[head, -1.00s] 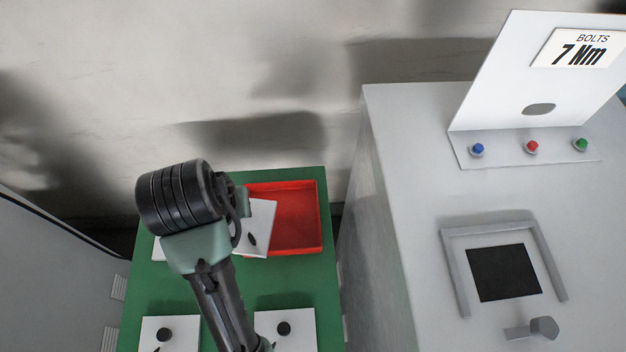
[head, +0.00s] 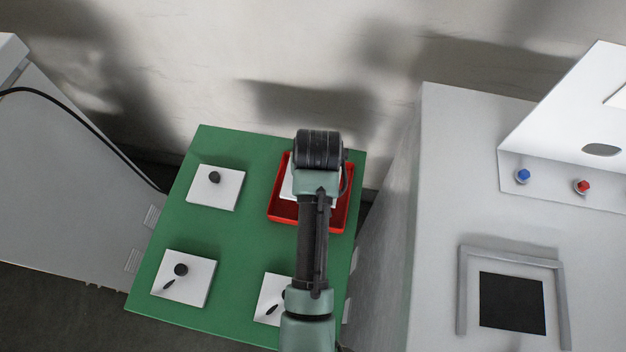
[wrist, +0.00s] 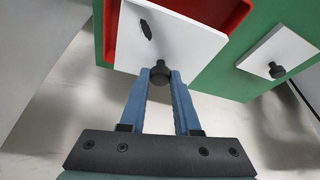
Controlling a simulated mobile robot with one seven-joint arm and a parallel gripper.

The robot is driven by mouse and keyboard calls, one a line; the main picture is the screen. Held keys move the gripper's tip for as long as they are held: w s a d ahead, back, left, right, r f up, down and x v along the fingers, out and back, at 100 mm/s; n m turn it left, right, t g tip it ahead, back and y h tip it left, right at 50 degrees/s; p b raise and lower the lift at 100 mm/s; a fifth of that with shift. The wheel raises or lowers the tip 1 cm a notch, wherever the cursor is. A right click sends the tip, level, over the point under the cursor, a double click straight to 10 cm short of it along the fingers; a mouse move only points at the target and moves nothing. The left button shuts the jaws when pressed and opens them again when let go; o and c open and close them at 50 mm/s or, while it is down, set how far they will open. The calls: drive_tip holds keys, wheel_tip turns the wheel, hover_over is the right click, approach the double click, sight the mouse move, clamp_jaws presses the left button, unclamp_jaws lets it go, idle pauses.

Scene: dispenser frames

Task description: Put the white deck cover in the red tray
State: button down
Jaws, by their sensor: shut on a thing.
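The white deck cover (wrist: 180,42) is a flat square plate with a black knob (wrist: 160,71) and a dark slot. My gripper (wrist: 160,80) has its blue fingers shut on the knob. In the wrist view the cover overlaps the red tray (wrist: 108,35) and hides much of it. In the head view my arm covers the middle of the red tray (head: 338,214), and a white edge of the cover (head: 287,188) shows within its outline. My fingers are hidden there. I cannot tell whether the cover touches the tray floor.
The tray stands on a green table (head: 232,235). Other white plates with black knobs sit at its back left (head: 230,196), front left (head: 200,272) and front right (head: 267,305). A tall grey cabinet (head: 400,230) stands close on the right.

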drive_tip(key=shift+f, duration=2.85)
drive_tip(key=shift+f, duration=0.15)
drive_tip(key=c, duration=0.6)
unclamp_jaws()
drive_tip(key=v, duration=1.2)
